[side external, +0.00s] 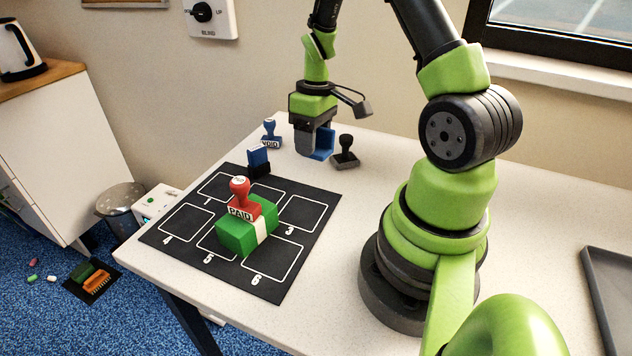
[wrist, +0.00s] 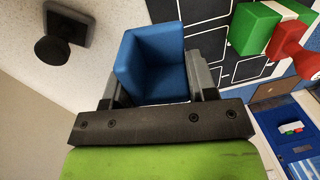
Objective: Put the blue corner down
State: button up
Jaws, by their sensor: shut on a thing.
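The blue corner (wrist: 155,62) is an angled blue piece between the two fingers of my gripper (wrist: 155,95) in the wrist view. In the side view the blue corner (side external: 321,143) hangs under my gripper (side external: 312,140), close to the table top, at the back of the table. My gripper is shut on it. I cannot tell whether its lower edge touches the table. The gripper's fingers hide part of it.
A black stamp (side external: 345,152) stands just right of the blue corner. A blue stamp (side external: 270,133) and a blue-and-black stamp (side external: 258,162) stand to its left. The black numbered mat (side external: 180,247) holds a green block (side external: 235,237) with a red PAID stamp (side external: 241,200) on it.

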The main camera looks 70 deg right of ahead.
aim_at(312, 186)
notch_tip(312, 186, down, 8)
jog(key=shift+f, duration=0.1)
jog(key=shift+f, duration=0.1)
dwell(0.3)
jog(key=shift+f, duration=0.15)
jog(key=o, duration=0.9)
